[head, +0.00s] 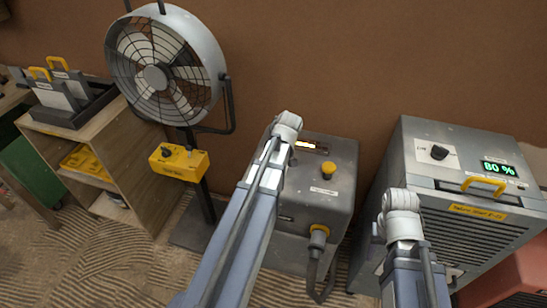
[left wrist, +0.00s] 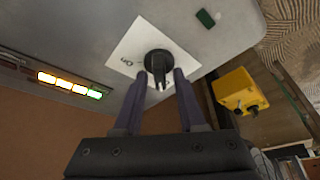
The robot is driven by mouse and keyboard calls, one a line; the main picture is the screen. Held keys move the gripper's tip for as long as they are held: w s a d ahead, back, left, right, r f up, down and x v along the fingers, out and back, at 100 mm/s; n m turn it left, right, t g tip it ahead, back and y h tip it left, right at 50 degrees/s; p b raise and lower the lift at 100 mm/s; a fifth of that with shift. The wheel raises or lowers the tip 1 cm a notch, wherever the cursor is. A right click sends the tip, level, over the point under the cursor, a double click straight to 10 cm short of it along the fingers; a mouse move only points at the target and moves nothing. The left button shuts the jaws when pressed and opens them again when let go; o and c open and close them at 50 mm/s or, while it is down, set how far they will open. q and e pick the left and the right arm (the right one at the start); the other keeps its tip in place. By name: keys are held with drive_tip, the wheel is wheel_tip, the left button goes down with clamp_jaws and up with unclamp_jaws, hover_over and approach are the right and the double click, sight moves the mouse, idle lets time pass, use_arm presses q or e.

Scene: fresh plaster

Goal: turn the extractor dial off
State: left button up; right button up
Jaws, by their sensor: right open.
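The extractor is a grey floor box (head: 325,185) with a lit orange display and a yellow knob (head: 328,169) on top. In the left wrist view its black dial (left wrist: 158,62) sits on a white plate (left wrist: 128,45) with partly readable lettering. My left gripper (left wrist: 160,76) has its two fingers apart, one on each side of the dial's grip. I cannot tell whether they touch it. In the head view my left arm hides the dial. My right gripper (head: 378,236) is mostly hidden by its wrist, in front of the right-hand machine.
A grey machine (head: 475,235) with a black knob, a yellow handle and a green "80%" display stands at the right. A caged fan (head: 160,70) with a yellow control box (head: 179,162) stands left. A wooden shelf (head: 130,150) is further left. Ridged flooring shows in front.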

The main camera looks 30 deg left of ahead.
use_arm(q)
drive_tip(key=shift+o, duration=0.5)
drive_tip(key=shift+r, duration=0.15)
use_arm(e)
drive_tip(key=shift+r, duration=0.15)
use_arm(q)
drive_tip(key=p+v, duration=0.7)
drive_tip(key=shift+d+r, duration=0.15)
drive_tip(key=shift+r, duration=0.05)
use_arm(e)
wheel_tip(320, 180, up, 7)
use_arm(q)
drive_tip(key=shift+s, duration=0.1)
